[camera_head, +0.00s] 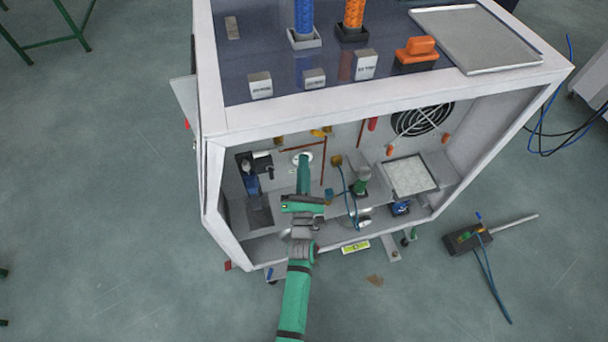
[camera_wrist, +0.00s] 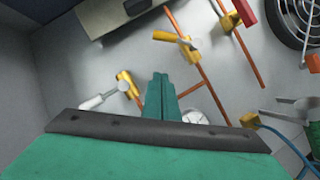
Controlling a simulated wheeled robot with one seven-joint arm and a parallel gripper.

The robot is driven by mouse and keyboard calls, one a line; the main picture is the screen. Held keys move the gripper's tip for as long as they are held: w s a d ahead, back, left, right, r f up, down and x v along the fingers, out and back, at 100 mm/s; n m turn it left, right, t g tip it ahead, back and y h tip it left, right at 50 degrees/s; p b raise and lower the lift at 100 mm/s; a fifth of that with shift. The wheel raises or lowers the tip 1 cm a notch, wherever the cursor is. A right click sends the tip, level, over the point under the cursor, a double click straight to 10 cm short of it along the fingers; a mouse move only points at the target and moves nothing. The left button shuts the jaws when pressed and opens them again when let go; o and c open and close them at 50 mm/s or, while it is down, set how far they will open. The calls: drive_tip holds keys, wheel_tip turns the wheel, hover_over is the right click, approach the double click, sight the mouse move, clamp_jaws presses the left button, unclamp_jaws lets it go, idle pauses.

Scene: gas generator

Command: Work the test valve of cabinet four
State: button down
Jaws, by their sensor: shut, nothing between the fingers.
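The open cabinet (camera_head: 385,98) holds copper pipes with yellow valves on its back wall. In the wrist view, one yellow valve (camera_wrist: 128,83) with a white-tipped lever (camera_wrist: 100,99) is just left of my gripper (camera_wrist: 160,82). I cannot tell which is the test valve. My gripper is shut and empty, inside the cabinet in the head view (camera_head: 304,160), apart from the levers. A white round gauge (camera_wrist: 203,120) is partly hidden behind it.
A black fan grille (camera_head: 422,119) is at the right of the back wall. A grey box (camera_wrist: 112,15) overhangs at the wrist view's top left. A blue cable (camera_head: 346,190) hangs right of my arm.

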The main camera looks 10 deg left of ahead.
sight(322, 134)
drive_tip(key=w+d+r, duration=0.2)
drive_tip(key=w+r, duration=0.2)
drive_tip(key=shift+r, duration=0.25)
idle(0.3)
